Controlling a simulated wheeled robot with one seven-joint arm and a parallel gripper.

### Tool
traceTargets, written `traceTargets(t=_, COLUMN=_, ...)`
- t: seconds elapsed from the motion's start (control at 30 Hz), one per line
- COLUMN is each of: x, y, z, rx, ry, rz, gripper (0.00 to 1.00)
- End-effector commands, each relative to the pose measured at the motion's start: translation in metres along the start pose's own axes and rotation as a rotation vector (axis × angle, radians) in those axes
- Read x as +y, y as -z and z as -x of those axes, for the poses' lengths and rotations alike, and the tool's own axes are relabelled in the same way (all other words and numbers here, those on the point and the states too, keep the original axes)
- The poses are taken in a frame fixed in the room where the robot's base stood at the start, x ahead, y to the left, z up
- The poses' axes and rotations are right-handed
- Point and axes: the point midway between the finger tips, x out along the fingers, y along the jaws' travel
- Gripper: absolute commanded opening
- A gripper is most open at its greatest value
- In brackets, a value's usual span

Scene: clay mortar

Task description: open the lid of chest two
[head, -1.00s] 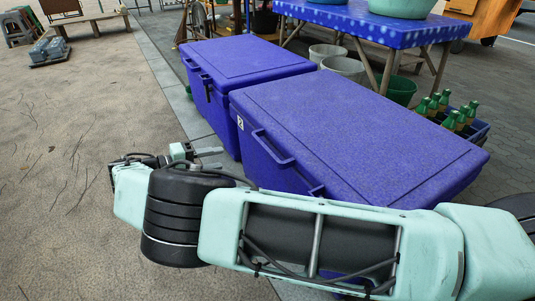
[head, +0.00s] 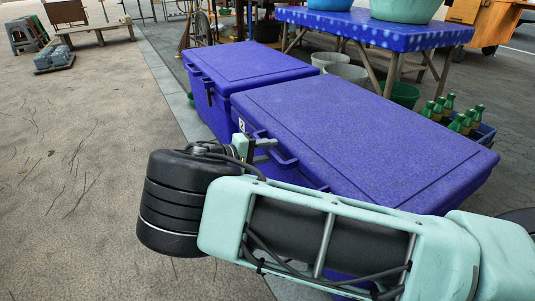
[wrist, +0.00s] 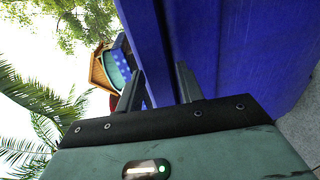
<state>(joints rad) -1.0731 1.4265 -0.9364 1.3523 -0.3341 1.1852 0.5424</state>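Chest two is the nearer blue-purple chest (head: 360,145), with a small label "2" on its front left corner. Its lid is closed. A handle (head: 280,152) sticks out along the front edge of the lid, partly behind my gripper. My gripper (head: 266,148) is at the left end of this handle. In the wrist view my gripper's two fingers (wrist: 158,88) stand apart, with a blue edge of the chest (wrist: 150,45) running between them. Whether the fingers touch it I cannot tell.
A second closed blue chest (head: 250,72) stands just behind and left of chest two. A crate of green bottles (head: 483,131) is at its right. Behind are a blue-clothed table (head: 375,30) and buckets (head: 346,75). The sandy ground (head: 70,170) at left is open.

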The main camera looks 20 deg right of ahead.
Motion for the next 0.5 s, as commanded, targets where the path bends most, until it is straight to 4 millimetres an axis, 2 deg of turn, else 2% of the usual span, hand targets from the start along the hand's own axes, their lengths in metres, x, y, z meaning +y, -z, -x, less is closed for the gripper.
traceTargets(t=0.3, x=0.0004, y=-0.0001, z=-0.0025, rx=0.000, ry=0.000, rz=0.000, gripper=0.37)
traceTargets(t=0.43, x=0.0003, y=-0.0001, z=-0.0024, rx=0.000, ry=0.000, rz=0.001, gripper=0.01)
traceTargets(t=0.5, x=0.0003, y=-0.0001, z=-0.0023, rx=0.000, ry=0.000, rz=0.001, gripper=0.00)
